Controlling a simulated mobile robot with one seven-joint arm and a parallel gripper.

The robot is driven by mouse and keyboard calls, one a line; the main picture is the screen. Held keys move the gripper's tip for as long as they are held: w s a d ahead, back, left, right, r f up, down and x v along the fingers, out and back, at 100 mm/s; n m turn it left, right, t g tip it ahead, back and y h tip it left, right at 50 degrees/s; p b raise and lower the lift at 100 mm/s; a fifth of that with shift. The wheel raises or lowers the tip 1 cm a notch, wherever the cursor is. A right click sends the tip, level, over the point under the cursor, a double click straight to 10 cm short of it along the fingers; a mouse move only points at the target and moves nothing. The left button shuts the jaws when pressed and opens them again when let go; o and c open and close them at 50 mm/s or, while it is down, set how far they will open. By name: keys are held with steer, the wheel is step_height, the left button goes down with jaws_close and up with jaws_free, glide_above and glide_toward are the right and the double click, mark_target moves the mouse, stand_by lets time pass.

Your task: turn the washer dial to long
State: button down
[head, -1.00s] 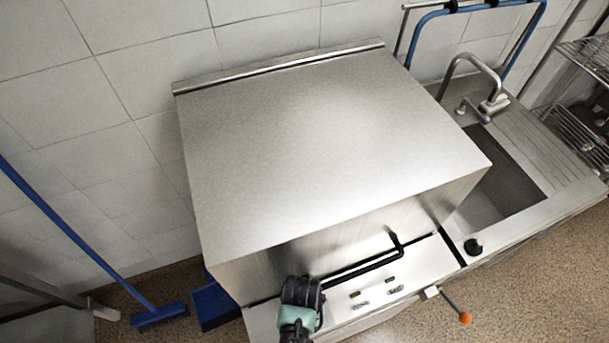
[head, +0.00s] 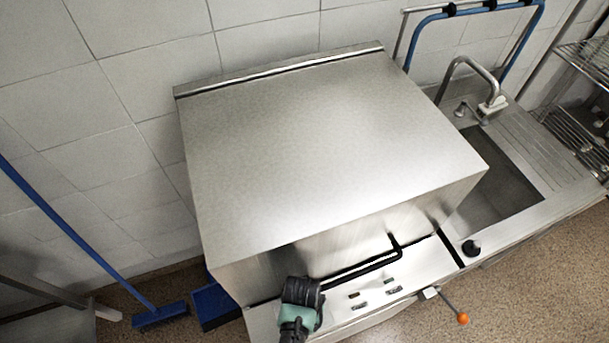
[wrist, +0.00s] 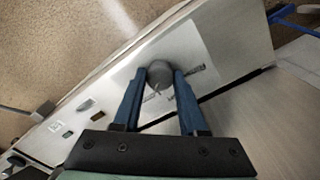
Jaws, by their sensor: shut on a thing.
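The washer (head: 330,150) is a large steel box machine with a front control panel (head: 375,303) below its hood. My gripper (head: 300,292) is at the left part of this panel and hides the dial in the head view. In the wrist view the round grey dial (wrist: 159,73) sits on a pale label plate. My gripper (wrist: 157,85) has its two blue fingers shut on the dial, one on each side. Dark marks show beside the dial, too small to read.
A black handle bar (head: 365,265) runs along the hood front, right of my gripper. Small switches (head: 393,291) sit on the panel. A lever with an orange knob (head: 462,319) sticks out at the front. A sink (head: 490,185) stands right; a blue broom (head: 160,315) left.

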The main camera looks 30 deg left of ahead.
steer(key=shift+c, duration=2.2)
jaws_free()
steer(key=shift+r, duration=0.15)
step_height(320, 180, up, 13)
steer(key=shift+a+b, duration=0.15)
steer(key=shift+b, duration=0.25)
